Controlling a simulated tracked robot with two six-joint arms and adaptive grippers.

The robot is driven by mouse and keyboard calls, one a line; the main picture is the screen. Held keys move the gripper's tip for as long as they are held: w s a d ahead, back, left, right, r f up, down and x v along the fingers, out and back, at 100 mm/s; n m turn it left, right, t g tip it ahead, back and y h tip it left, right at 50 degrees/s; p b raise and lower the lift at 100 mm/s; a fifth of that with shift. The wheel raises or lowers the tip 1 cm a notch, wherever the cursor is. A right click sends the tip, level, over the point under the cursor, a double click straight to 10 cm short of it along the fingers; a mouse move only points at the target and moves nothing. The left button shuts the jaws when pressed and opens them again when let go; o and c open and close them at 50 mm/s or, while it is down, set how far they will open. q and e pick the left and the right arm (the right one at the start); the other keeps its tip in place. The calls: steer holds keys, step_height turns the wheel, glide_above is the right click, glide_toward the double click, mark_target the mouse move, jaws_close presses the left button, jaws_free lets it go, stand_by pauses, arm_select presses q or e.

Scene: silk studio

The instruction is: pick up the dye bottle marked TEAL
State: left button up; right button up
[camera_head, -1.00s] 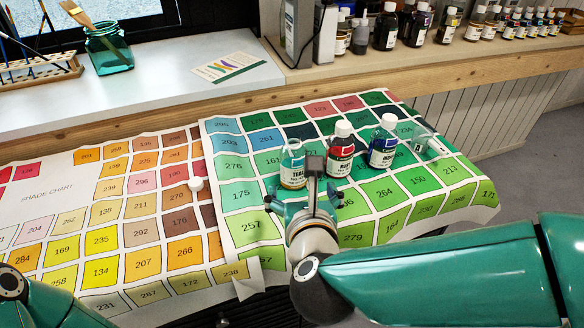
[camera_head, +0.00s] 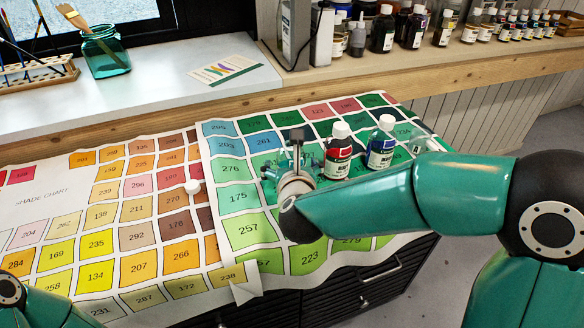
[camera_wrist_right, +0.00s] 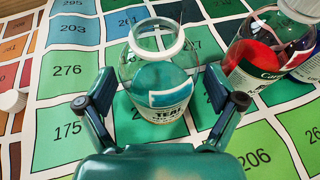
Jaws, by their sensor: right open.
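The TEAL dye bottle (camera_wrist_right: 162,72) is clear glass with blue-green dye. It stands upright on the shade chart, and its neck looks open, without a cap. In the head view it is mostly hidden behind my right gripper (camera_head: 297,160). In the right wrist view my right gripper (camera_wrist_right: 160,92) is open, with one finger at each side of the bottle's near part. I see gaps between the fingers and the glass, so it is not gripped. My left gripper is out of view.
A red dye bottle (camera_head: 338,152) stands close right of the TEAL bottle, with a blue one (camera_head: 381,146) beyond it. A small white cap (camera_head: 193,187) lies on the shade chart (camera_head: 60,213) to the left.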

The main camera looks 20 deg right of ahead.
steer(key=shift+w, duration=0.2)
steer(key=c, duration=1.5)
